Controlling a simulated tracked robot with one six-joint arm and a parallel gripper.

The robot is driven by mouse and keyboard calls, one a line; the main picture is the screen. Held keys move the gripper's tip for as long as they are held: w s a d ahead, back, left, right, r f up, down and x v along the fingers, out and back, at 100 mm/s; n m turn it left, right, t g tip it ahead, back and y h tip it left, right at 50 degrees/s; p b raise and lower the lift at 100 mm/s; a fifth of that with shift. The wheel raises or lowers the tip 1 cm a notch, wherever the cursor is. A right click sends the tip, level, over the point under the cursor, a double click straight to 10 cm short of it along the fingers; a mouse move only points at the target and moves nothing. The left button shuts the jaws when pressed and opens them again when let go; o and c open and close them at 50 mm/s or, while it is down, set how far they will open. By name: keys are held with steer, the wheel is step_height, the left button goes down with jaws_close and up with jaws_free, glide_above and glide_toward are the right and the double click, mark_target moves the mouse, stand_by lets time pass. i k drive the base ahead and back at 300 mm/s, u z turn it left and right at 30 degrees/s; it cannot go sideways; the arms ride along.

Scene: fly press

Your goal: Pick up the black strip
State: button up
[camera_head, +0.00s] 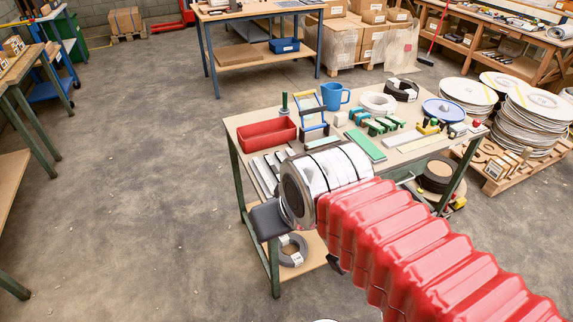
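Several narrow strips lie side by side on the left part of the worktable (240,121), in front of the red tray. A dark one among them looks like the black strip (272,166); its near end is partly hidden by my arm. My arm, with a red bellows and a white and black wrist, reaches over the front of the table.
A red tray (267,134), blue mug (334,96), green strip (366,145) and white coil (378,102) crowd the tabletop. Stacked discs (534,125) stand right. The floor at left is clear.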

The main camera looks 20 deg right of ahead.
mark_target(278, 155)
steer(key=i, duration=0.85)
steer(key=u, duration=0.05)
